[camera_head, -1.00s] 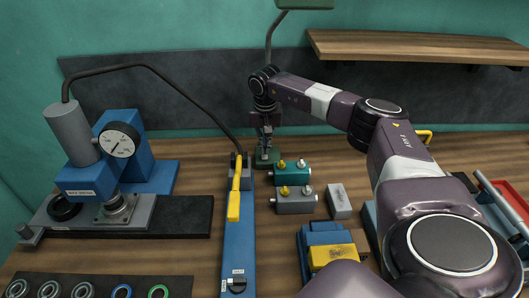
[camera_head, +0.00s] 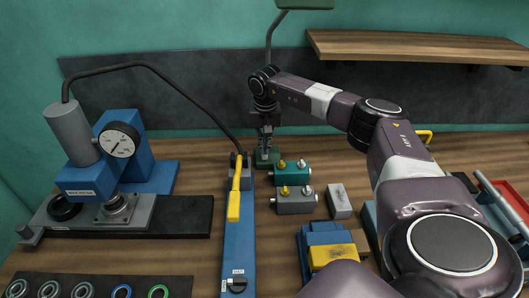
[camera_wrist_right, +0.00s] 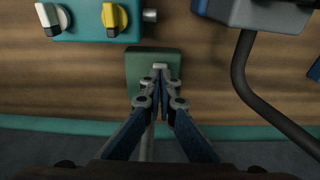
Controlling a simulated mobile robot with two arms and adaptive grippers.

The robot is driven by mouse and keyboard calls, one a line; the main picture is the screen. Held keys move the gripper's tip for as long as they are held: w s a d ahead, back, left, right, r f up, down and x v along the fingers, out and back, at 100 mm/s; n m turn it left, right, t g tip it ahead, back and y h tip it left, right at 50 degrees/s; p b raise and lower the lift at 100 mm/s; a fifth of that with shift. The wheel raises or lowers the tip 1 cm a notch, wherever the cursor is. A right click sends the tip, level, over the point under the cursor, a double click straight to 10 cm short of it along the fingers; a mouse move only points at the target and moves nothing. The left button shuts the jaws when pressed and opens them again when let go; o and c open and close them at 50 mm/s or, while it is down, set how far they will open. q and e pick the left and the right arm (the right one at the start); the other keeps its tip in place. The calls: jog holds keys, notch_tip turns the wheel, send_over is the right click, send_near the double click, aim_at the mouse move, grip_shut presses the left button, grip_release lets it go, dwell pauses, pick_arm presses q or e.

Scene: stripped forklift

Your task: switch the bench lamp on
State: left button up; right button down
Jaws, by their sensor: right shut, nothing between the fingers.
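The bench lamp has a small green base (camera_head: 262,163) at the back of the bench, a thin dark stem (camera_head: 269,45) and a green shade (camera_head: 304,4) cut off by the top edge. I cannot see the bulb. My right gripper (camera_head: 266,147) points down, shut and empty, just over the base. In the right wrist view the base (camera_wrist_right: 138,70) lies under the gripper's closed fingertips (camera_wrist_right: 160,74). A small pale switch piece (camera_wrist_right: 160,66) shows right at the tips; I cannot tell whether they touch it. My left gripper is not in view.
Just in front of the base stand a teal box (camera_head: 291,175) and a grey box (camera_head: 295,204) with knobs. To the left are a blue pump with a yellow lever (camera_head: 235,200), its dark hose, and a press with a gauge (camera_head: 118,141). A wooden shelf (camera_head: 420,46) hangs at right.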

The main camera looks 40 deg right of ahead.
aim_at(265, 157)
jog(key=shift+f+b, duration=0.7)
jog(key=shift+f, duration=0.45)
dwell(0.5)
jog(key=shift+r+p, duration=2.65)
jog(key=shift+r, duration=0.95)
jog(key=shift+f, duration=0.15)
